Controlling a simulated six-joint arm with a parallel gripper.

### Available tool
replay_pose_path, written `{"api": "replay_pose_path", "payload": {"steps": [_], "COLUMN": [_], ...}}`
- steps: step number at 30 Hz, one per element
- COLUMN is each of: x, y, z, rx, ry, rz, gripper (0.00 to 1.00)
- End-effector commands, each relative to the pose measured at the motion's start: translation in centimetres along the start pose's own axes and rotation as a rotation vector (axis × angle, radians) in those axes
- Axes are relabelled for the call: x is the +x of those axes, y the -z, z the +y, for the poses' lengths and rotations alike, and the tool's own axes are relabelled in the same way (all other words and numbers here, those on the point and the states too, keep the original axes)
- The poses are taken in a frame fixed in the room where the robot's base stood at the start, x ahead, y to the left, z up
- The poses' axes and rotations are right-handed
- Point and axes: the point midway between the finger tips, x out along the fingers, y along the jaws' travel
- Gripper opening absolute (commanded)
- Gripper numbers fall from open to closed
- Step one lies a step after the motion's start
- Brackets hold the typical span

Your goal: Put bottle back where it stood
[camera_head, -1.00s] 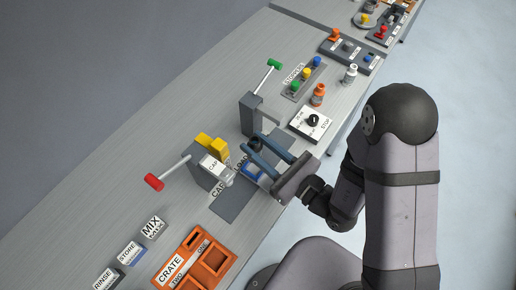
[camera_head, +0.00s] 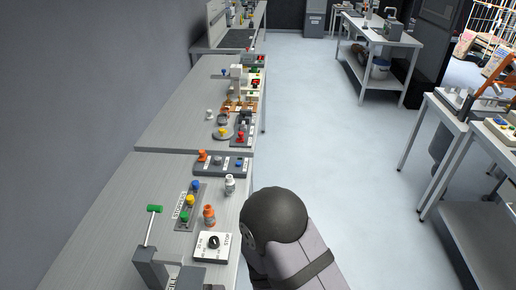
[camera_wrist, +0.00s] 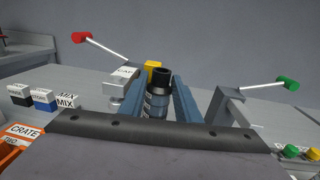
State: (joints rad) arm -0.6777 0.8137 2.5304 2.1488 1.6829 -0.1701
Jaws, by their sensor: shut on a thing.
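The bottle (camera_wrist: 157,100), with a black neck and a blue-grey body carrying pale lettering, stands upright between the two blue fingers of my gripper (camera_wrist: 161,88) in the wrist view. My gripper is shut on it. The bottle's base is hidden behind the dark palm edge, so I cannot tell whether it touches the surface below. The head view does not show my gripper or this bottle.
The CAP station (camera_wrist: 123,80) with its red-knobbed lever (camera_wrist: 79,37) is left of the bottle. A green-knobbed lever (camera_wrist: 287,84) is right. MIX block (camera_wrist: 66,101) and orange crate (camera_wrist: 22,133) lie left.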

Motion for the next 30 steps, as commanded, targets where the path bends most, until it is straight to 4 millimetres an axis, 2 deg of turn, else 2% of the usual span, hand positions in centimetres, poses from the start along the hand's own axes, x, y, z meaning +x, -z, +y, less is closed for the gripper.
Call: {"api": "replay_pose_path", "payload": {"steps": [5,8,14,21,27,30], "x": [-1.4,-2.9,-7.4,-14.8,-21.9,-25.7], "y": [1.2,1.9,3.6,5.8,7.5,8.3], "z": [-1.2,-2.8,-7.4,-12.8,-16.1,-17.1], "rx": [0.003,0.003,0.004,0.004,0.005,0.004], "ry": [-0.002,0.034,0.170,0.399,0.620,0.734], "rz": [0.001,0.001,0.000,0.000,0.000,-0.001], "gripper": [0.03,0.03,0.03,0.03,0.03,0.03]}}
